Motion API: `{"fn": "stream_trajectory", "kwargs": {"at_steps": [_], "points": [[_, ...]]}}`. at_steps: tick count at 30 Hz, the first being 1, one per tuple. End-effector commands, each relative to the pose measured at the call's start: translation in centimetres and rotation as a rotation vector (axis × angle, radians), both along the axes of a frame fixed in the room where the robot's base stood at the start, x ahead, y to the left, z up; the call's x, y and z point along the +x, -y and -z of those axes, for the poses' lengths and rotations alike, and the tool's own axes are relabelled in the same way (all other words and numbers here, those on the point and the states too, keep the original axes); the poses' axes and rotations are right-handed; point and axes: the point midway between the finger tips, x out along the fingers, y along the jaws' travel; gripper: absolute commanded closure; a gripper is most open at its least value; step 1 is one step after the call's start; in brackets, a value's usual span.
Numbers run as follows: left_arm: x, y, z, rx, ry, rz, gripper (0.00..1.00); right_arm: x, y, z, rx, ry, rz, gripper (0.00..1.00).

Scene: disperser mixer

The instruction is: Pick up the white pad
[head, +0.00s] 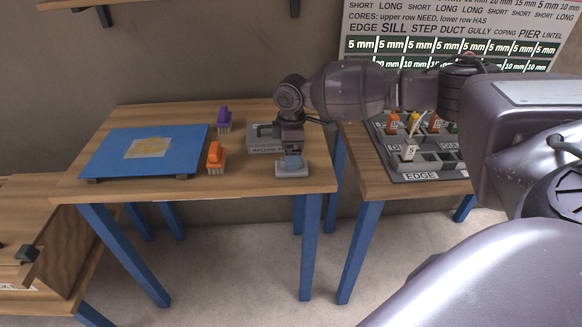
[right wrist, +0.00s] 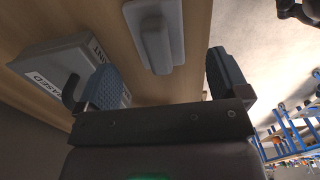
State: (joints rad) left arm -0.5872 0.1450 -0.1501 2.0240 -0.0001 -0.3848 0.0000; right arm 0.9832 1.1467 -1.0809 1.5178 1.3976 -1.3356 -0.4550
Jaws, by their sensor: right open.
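The white pad (head: 292,172), a pale block with a raised grip on top, sits on the wooden table near its front right corner. In the right wrist view the pad (right wrist: 157,35) lies ahead of the fingers, in line with the gap between them. My right gripper (head: 291,160) is directly above the pad, pointing down, and hides part of it. In the right wrist view this gripper (right wrist: 163,76) is open with nothing between its fingers. My left gripper is not in view.
A grey labelled box (head: 262,138) stands close behind the pad. An orange brush (head: 216,158) and a purple brush (head: 224,118) stand to the left. A blue board (head: 110,150) with a yellowish patch covers the left. A second table (head: 365,165) bears a grey tray of coloured pieces.

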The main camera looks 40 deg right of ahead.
Motion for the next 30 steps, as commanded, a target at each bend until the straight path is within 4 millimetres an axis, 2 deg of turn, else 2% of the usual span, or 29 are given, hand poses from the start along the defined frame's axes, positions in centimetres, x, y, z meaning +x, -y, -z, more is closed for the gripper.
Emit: {"fn": "stream_trajectory", "kwargs": {"at_steps": [5,12,20,23,30], "points": [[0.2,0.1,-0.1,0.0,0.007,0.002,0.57,0.1,0.1,1.5,-0.001,-0.002,0.0,0.06],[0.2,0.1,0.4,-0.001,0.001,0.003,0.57,0.1,0.1,4.7,-0.001,-0.002,0.001,0.06],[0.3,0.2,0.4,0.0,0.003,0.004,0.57,0.2,0.1,5.0,-0.001,0.002,0.001,0.06],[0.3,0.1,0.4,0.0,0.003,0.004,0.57,0.2,0.1,5.0,-0.001,0.002,0.001,0.19],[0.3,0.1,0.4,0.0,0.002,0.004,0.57,0.1,0.1,5.0,-0.001,0.001,0.001,0.55]]}}
